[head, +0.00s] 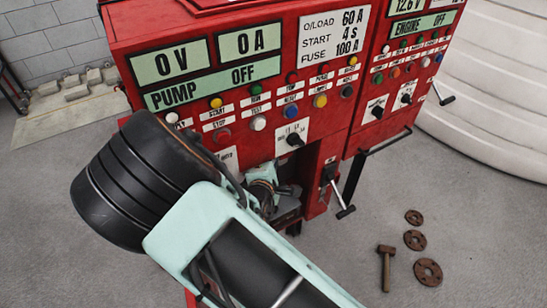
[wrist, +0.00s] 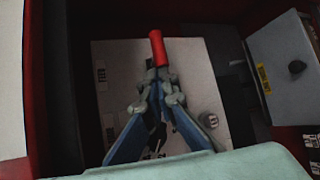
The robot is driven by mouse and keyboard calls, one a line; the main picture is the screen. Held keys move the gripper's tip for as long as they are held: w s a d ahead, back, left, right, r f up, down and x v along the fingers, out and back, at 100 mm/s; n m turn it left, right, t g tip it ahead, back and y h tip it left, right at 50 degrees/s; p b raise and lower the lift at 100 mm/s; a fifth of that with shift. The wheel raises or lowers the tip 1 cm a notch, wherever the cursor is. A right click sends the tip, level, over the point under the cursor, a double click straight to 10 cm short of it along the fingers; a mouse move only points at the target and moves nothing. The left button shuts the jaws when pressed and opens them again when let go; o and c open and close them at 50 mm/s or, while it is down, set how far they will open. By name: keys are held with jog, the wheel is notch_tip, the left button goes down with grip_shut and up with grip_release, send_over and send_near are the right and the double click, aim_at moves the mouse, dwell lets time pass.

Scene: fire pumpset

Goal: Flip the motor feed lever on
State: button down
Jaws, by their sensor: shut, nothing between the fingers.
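The motor feed lever (wrist: 158,48) shows in the wrist view as a red handle, upright in the picture, at the top middle of a pale panel (wrist: 190,52) inside a dark recess. A label that seems to read FEED (wrist: 101,76) is left of it. My gripper (wrist: 154,72) is shut and empty, its fingertips at the lower end of the red handle. I cannot tell whether they touch it. In the head view my gripper (head: 264,190) reaches into the opening low in the red pump cabinet (head: 240,140). The lever is hidden there.
A black-handled lever (head: 336,190) sticks out right of the opening, and a grey door (wrist: 280,65) hangs at the recess's right side. A hammer (head: 387,268) and rusty flanges (head: 415,240) lie on the floor at right. The pump display reads PUMP OFF.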

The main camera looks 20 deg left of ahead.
jog(key=shift+w+a+r, duration=0.2)
jog(key=shift+r, duration=0.45)
jog(key=f+v, duration=0.1)
jog(key=v, duration=0.7)
jog(key=shift+s, duration=0.25)
jog(key=shift+d+f, duration=0.15)
